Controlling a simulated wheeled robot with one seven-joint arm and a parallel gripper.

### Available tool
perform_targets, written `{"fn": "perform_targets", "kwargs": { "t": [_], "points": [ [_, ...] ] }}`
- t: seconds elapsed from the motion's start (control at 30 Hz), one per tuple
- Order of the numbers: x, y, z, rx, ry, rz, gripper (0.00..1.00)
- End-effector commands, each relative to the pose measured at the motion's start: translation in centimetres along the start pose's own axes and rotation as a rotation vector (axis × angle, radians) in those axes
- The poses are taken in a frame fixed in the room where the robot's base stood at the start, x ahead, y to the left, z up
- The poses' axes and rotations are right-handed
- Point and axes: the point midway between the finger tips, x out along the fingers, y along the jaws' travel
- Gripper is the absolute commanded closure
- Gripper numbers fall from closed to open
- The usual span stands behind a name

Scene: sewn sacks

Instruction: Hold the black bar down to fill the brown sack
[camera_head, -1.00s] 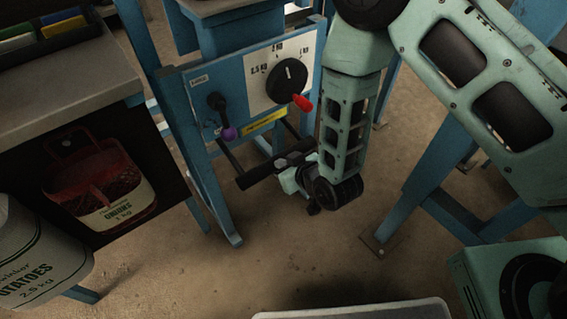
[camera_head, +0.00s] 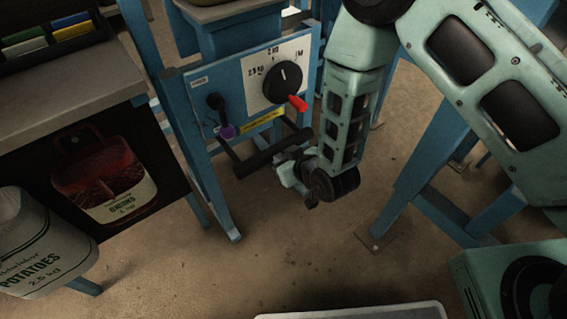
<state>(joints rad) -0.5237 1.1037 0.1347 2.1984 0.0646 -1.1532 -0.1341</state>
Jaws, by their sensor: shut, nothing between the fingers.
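The black bar (camera_head: 262,158) sticks out on two dark arms below the blue dial panel (camera_head: 232,92) of a blue stand. My gripper (camera_head: 282,160) is shut and empty at the right part of the bar, close against it. I cannot tell whether it touches the bar or is just beside it. No brown sack can be made out; the top of the stand is cut off by the frame edge.
The panel has a black dial (camera_head: 283,78) with a red tip and a black lever (camera_head: 220,112). At left are a shelf table (camera_head: 80,78), a red onion sack (camera_head: 105,180) and a white potato sack (camera_head: 45,255). Blue legs stand right of my arm.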

Motion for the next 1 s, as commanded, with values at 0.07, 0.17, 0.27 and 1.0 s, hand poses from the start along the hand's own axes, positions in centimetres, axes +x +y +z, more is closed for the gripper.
{"fn": "perform_targets", "kwargs": {
  "t": [0.07, 0.17, 0.27, 1.0],
  "points": [
    [-0.4, 0.2, -1.6, 0.0, 0.005, 0.0, 1.0],
    [-1.7, 0.1, -0.8, -0.001, 0.001, -0.001, 1.0],
    [-3.1, 0.1, -0.6, -0.001, 0.002, -0.001, 1.0],
    [-10.1, 0.1, 0.9, 0.0, 0.007, -0.001, 1.0]
  ]
}}
